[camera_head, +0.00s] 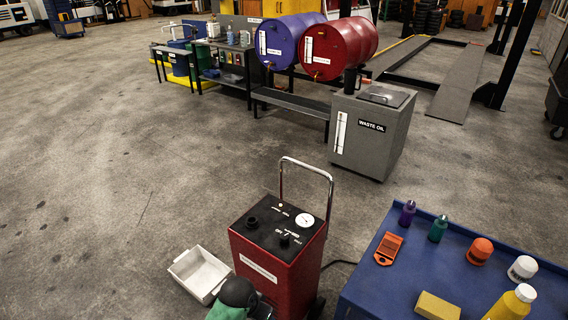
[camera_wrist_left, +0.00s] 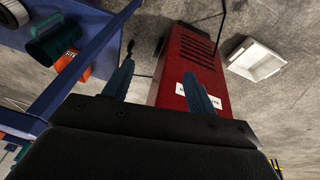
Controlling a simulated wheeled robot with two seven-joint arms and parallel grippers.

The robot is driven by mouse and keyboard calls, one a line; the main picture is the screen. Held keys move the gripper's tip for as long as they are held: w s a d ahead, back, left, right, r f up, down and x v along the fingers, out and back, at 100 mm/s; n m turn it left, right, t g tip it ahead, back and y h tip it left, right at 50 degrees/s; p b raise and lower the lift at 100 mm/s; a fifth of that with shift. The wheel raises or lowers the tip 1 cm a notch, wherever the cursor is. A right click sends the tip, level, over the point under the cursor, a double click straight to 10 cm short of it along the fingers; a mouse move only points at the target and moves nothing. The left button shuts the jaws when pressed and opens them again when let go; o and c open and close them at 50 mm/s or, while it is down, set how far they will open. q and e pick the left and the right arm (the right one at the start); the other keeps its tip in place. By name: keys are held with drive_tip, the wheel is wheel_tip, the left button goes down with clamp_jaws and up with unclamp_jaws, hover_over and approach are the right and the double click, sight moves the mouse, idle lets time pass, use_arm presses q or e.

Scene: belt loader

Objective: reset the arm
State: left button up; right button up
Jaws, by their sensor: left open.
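My left gripper (camera_wrist_left: 158,76) shows in the left wrist view, its two teal fingers apart. Nothing is visibly held between them. Beyond the fingers is a red wheeled machine (camera_wrist_left: 192,62) with vents and a white label. In the head view the red machine (camera_head: 270,262) stands upright at the bottom middle, with a gauge, knobs and a chrome handle.
A blue table (camera_head: 375,292) with bottles, caps, an orange scraper and a yellow block fills the lower right. A grey waste oil box (camera_head: 372,150) stands behind. The left floor is clear.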

use_arm(q)
drive_tip(key=s+a+r+n+t+y, duration=0.1)
drive_tip(key=s+a+r+n, duration=0.15)
drive_tip(key=s+a, duration=0.55)
drive_tip(key=s+a+r+n+y, duration=0.1)
drive_tip(key=s+a+r, duration=0.2)
drive_tip(key=s+a, duration=0.5)
drive_tip(key=d+f+b, duration=0.2)
drive_tip(key=d+f, duration=0.1)
drive_tip(key=f, duration=2.2)
drive_tip(key=s+f, duration=0.4)
drive_tip(key=f, duration=0.8)
drive_tip(key=s+f+g, duration=0.1)
drive_tip(key=s+f, duration=0.4)
drive_tip(key=f, duration=0.8)
drive_tip(key=shift+d+f+b, duration=0.15)
drive_tip(key=shift+f+b, duration=0.1)
drive_tip(key=shift+b, duration=0.1)
use_arm(e)
wheel_tip(320, 180, up, 5)
drive_tip(key=w+a, duration=0.2)
drive_tip(key=shift+w+a+r, duration=0.2)
drive_tip(key=shift+w+a, duration=0.1)
drive_tip(key=shift+d, duration=0.1)
drive_tip(key=shift+s+d+f, duration=0.1)
drive_tip(key=shift+d+f, duration=0.15)
drive_tip(key=shift+d, duration=0.25)
